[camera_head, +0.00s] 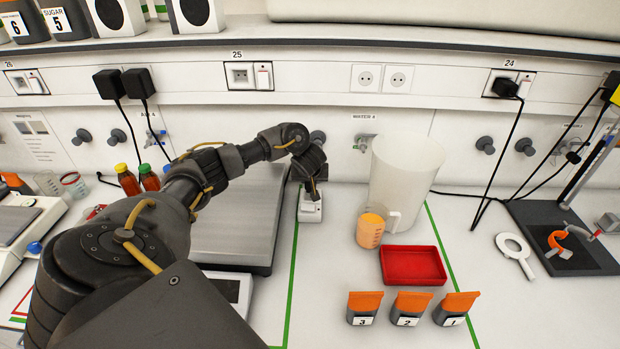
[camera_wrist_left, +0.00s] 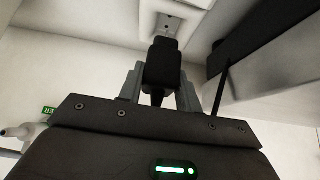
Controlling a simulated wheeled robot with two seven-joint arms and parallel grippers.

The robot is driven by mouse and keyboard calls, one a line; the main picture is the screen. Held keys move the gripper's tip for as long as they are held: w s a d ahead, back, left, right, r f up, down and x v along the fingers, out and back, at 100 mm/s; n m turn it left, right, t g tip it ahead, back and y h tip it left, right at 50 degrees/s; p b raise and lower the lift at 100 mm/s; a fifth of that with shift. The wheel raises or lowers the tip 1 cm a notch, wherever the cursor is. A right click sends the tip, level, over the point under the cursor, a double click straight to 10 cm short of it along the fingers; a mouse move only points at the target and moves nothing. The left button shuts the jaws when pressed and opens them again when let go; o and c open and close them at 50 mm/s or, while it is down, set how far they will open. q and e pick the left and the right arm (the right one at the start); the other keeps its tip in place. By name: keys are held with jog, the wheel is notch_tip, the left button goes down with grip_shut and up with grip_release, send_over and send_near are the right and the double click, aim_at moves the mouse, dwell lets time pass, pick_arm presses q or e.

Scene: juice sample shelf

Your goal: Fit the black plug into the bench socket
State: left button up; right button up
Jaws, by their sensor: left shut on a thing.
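The black plug (camera_wrist_left: 163,68) is clamped between the two grey fingers of my left gripper (camera_wrist_left: 161,88) in the left wrist view. The plug's front end is close to the face of the white bench socket (camera_wrist_left: 172,22); I cannot tell whether they touch. In the head view my left gripper (camera_head: 313,191) points down over the white socket box (camera_head: 310,210), which stands on the bench beside the scale. The plug is hidden there by the gripper. My right gripper is not in view.
A scale (camera_head: 235,225) lies left of the socket. A clear beaker (camera_head: 405,180), an orange-filled jug (camera_head: 370,231) and a red tray (camera_head: 412,265) stand to the right. Wall taps (camera_head: 363,142) are behind. Other black plugs (camera_head: 108,84) sit in the wall strip.

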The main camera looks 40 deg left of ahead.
aim_at(310, 188)
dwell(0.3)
pick_arm(q)
jog(key=shift+p, duration=0.55)
jog(key=shift+f+b, duration=0.35)
jog(key=shift+f, duration=0.55)
dwell(0.6)
jog(key=shift+p, duration=0.5)
jog(key=shift+f+b, duration=0.4)
jog(key=shift+f, duration=0.55)
dwell(0.4)
jog(key=shift+p, duration=0.45)
jog(key=shift+s+d+f, duration=0.1)
jog(key=shift+s+f, duration=0.1)
jog(key=shift+f, duration=0.2)
dwell(0.4)
